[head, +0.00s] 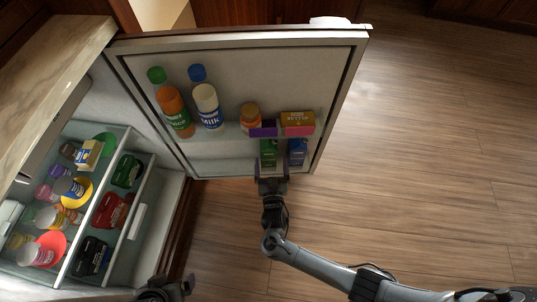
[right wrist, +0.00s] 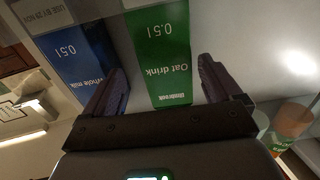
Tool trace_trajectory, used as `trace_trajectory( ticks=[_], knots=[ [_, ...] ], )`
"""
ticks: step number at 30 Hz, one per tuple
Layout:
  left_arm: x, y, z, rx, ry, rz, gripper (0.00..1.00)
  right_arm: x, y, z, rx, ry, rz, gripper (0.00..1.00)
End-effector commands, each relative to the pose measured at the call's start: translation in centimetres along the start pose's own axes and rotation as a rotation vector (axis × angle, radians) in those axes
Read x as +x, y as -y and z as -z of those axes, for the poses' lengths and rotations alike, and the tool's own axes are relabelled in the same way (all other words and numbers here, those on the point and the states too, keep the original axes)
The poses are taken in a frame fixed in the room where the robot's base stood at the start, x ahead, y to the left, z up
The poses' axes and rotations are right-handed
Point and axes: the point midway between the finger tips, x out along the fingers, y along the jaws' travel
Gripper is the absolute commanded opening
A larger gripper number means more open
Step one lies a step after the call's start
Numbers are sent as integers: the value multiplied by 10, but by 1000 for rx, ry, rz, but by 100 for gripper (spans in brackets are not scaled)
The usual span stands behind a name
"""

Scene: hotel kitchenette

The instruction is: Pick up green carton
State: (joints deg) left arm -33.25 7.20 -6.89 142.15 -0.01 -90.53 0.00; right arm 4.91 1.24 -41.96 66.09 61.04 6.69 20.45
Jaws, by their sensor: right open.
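The green carton (head: 268,152), labelled "Oat drink", stands in the lower door shelf of the open fridge. In the right wrist view the green carton (right wrist: 158,50) is upside down in the picture and lies between the spread fingers of my right gripper (right wrist: 160,80). A gap shows on each side, so the fingers do not grip it. In the head view my right gripper (head: 272,172) is just in front of the carton, whose lower part it hides. My left gripper (head: 165,288) shows only partly at the bottom edge; its jaws are unclear.
A blue milk carton (head: 297,152) stands close beside the green one; it also shows in the right wrist view (right wrist: 78,48), near one finger. Above are bottles, a jar (head: 250,115) and a butter box (head: 297,118). Fridge shelves (head: 150,190) hold several items. The floor at right is clear.

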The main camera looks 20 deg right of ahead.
Motion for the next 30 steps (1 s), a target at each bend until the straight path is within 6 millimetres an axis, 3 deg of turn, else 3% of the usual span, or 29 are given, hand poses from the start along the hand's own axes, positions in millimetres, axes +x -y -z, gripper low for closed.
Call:
trace_trajectory(
  ticks=[15,25,30],
  knots=[
    [35,-3,-11,-8,0,-6,100,49,7,-4,-1,-2,0,92],
    [35,-4,-10,-10,-1,-8,100,53,8,-2,0,0,0,92],
    [35,-3,-11,-7,0,-5,100,52,8,-2,0,0,0,65]
  ],
)
